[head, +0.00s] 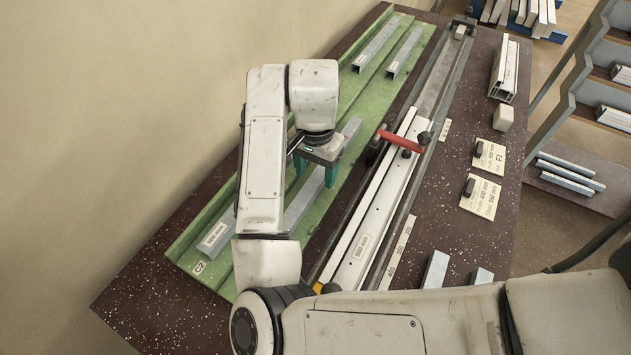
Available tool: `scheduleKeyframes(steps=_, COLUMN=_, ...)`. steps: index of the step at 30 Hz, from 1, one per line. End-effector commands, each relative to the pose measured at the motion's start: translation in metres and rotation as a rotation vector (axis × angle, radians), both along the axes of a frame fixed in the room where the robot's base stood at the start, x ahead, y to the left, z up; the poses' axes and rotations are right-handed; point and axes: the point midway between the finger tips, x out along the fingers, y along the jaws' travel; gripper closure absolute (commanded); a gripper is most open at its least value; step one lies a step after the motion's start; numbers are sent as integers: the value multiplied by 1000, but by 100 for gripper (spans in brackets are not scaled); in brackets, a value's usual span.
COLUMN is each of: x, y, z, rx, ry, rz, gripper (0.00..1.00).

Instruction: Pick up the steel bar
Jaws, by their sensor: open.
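Several grey steel bars lie lengthwise in a green tray (190,243). A long steel bar (300,207) with a "500 mm" label at its near end runs under my gripper (315,176). My gripper points down with its two teal fingers apart, one toward each side of this bar. Whether the fingers touch the bar or how far down they reach is unclear. My arm and wrist hide part of the bar. Two shorter-looking steel bars, a left one (376,45) and a right one (405,51), lie at the tray's far end.
A long clamp rail with a white profile (362,245) and a red clamp handle (401,141) runs right of the tray. Cards with black knobs (480,197), a white block (503,118) and stacked profiles (504,70) sit farther right. A rack (590,100) stands beyond the bench.

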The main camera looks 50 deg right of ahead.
Motion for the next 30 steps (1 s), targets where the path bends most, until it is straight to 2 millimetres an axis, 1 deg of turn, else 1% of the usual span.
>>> scheduleKeyframes(steps=1, x=-1, y=-1, z=-8, rx=-1, ry=2, rz=1, gripper=38)
scheduleKeyframes(steps=4, x=0, y=0, z=-16, rx=-1, ry=0, rz=0, gripper=38)
scheduleKeyframes(steps=12, x=0, y=0, z=-17, rx=0, ry=-2, rz=-1, gripper=38)
scheduleKeyframes(steps=30, x=0, y=0, z=-17, rx=0, ry=-2, rz=-1, gripper=96)
